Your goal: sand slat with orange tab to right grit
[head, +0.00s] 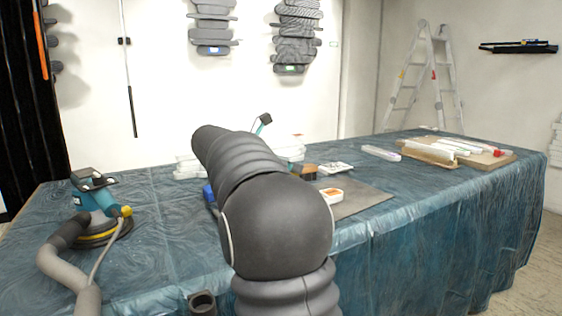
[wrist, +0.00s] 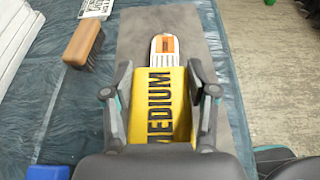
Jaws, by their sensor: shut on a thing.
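My gripper (wrist: 160,85) is shut on a yellow sanding block (wrist: 165,100) marked MEDIUM, held between both fingers in the wrist view. A white slat with an orange tab (wrist: 165,46) lies on a grey mat (wrist: 132,42), just beyond the block's far end. The block overlaps the slat's near part in the picture; whether they touch I cannot tell. In the head view the slat's orange-tab end (head: 331,194) shows on the mat (head: 368,199) right of my arm, which hides my gripper and the block.
A wooden brush (wrist: 84,44) lies left of the mat, near a printed card (wrist: 98,8). A blue object (wrist: 48,172) is at lower left. A hose-fed sander (head: 95,208) stands at the table's left. Boards with several pale slats (head: 430,153) lie at the right end.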

